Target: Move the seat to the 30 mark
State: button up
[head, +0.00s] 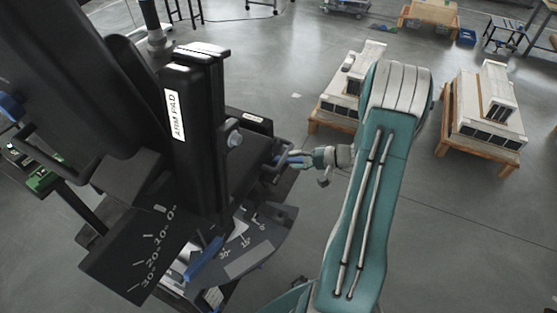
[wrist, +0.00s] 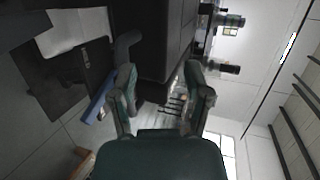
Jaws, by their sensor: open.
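The black exercise machine fills the left of the head view, with a tall pad (head: 190,140) labelled ARM PAD. A dark block that looks like the seat (head: 245,160) is beside it, partly hidden. A slanted dark plate (head: 140,255) shows marks 0, 10, 20 and 30. A lower curved plate (head: 245,240) shows 30, 15 and 0. A blue lever (head: 203,260) sits between the plates. My gripper (head: 288,160) is open at the machine's right side, near a dark handle. In the wrist view my gripper (wrist: 160,75) has its fingers apart below a dark block (wrist: 165,40). A blue handle (wrist: 100,95) is beside the left finger.
Two wooden pallets with pale stacked units stand behind my arm, one left (head: 345,95) and one right (head: 485,125). A wooden table (head: 430,12) is at the back. Grey floor (head: 460,240) is clear to the right.

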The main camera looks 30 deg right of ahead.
aim_at(282, 162)
jog(key=s+d+f+m+t+h, duration=0.1)
jog(key=d+f+m+t+h, duration=0.15)
jog(key=d+f, duration=0.35)
jog(key=shift+t+y, duration=0.25)
jog(key=shift+t, duration=0.2)
jog(key=x, duration=1.1)
jog(key=shift+a, duration=0.1)
jog(key=shift+s, duration=0.1)
grip_shut()
